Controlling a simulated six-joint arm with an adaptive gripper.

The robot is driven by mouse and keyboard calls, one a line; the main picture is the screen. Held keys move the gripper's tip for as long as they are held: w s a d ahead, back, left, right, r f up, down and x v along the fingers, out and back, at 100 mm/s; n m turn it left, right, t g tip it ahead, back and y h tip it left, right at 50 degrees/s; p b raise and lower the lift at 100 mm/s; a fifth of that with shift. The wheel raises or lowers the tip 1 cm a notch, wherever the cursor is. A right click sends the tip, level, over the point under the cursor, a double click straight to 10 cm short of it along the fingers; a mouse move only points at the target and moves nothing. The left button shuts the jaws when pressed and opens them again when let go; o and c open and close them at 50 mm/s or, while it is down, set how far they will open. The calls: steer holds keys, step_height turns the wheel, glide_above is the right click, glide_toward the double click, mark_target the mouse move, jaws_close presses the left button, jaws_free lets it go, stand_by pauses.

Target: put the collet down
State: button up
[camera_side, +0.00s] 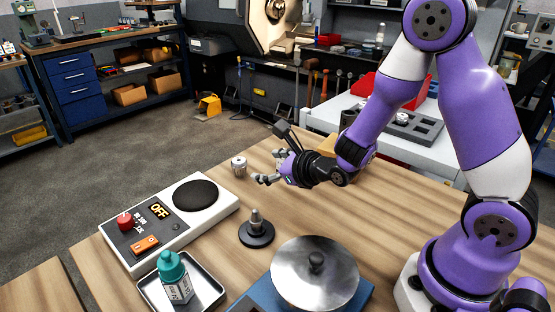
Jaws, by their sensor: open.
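The collet, a small silver cylinder (239,166), stands upright on the wooden table near its far edge. My gripper (264,179) is just to the right of it, reaching out low over the table with its fingers pointing left. The fingers are open and hold nothing that I can see. There appears to be a small gap between the fingertips and the collet.
A grey cone on a round black base (257,232) stands in front of my gripper. A white control box (195,226) reading OFF lies at left. A metal tray (209,302) holds a teal-capped bottle (174,279). A lidded round vessel (315,275) is at front. Bare table lies right of the cone.

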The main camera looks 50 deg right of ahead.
steer(key=s+r+n+g, duration=0.2)
steer(key=s+r+n, duration=0.2)
steer(key=n, duration=0.7)
steer(key=s+a+r+n+g, duration=0.1)
steer(key=s+r+n+g, duration=0.2)
steer(key=s+n, duration=0.5)
steer(key=s+a+r+n+g+y, duration=0.1)
steer(key=s+r+n, duration=0.3)
steer(key=n, duration=1)
steer(key=shift+s+r+g, duration=0.35)
steer(key=shift+s+g, duration=0.45)
steer(key=shift+s, duration=0.45)
